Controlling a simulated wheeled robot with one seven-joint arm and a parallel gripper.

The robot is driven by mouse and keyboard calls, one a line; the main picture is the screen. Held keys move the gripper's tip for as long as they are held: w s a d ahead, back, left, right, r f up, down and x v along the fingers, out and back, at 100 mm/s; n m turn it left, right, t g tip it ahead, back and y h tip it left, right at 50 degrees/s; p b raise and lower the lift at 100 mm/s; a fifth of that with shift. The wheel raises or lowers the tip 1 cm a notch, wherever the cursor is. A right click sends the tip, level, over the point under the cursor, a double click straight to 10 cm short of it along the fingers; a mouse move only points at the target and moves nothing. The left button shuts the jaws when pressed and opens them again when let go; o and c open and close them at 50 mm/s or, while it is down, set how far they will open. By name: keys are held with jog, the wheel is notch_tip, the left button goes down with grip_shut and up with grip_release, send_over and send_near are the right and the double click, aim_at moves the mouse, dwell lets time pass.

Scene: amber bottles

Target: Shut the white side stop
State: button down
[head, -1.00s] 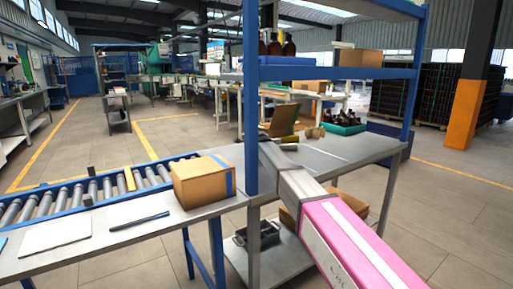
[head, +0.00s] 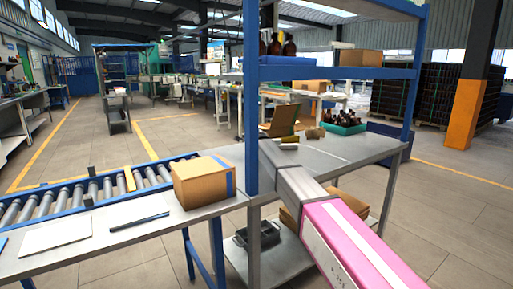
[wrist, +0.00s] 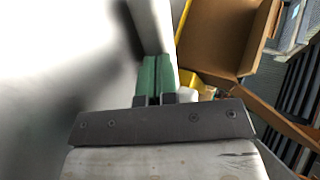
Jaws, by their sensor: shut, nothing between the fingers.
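In the wrist view my gripper (wrist: 156,62) is shut, its two green fingers side by side with nothing between them. A pale white bar (wrist: 150,22) runs away just beyond the fingertips and past their right side. It may be the white side stop; whether the fingers touch it I cannot tell. In the head view a small white piece (head: 288,146) lies on the grey tabletop just past the end of my arm. I cannot tell whether it is the same part. My fingers cannot be made out in the head view.
An open cardboard carton (wrist: 221,35) lies right of the fingers in the wrist view. A closed carton (head: 203,181) stands by the roller conveyor (head: 110,187). A blue shelf post (head: 251,110) rises close left of my arm. A green crate of bottles (head: 343,128) stands farther back.

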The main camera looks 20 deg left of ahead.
jog(key=shift+w+a+m+t+h, duration=0.15)
jog(key=shift+w+a+m+h, duration=0.2)
jog(key=shift+w+m+h, duration=0.3)
jog(key=shift+w+a+m+t+h, duration=0.15)
jog(key=shift+w+a+m+h, duration=0.25)
jog(key=shift+m+h, duration=0.3)
jog(key=shift+w+a, duration=0.2)
jog(key=shift+w, duration=0.7)
jog(key=shift+w+a, duration=0.15)
jog(key=shift+w, duration=1.6)
jog(key=shift+w+d, duration=0.25)
jog(key=shift+w, duration=0.5)
jog(key=shift+w+d, duration=0.1)
jog(key=shift+w, duration=0.2)
jog(key=shift+s+r, duration=0.15)
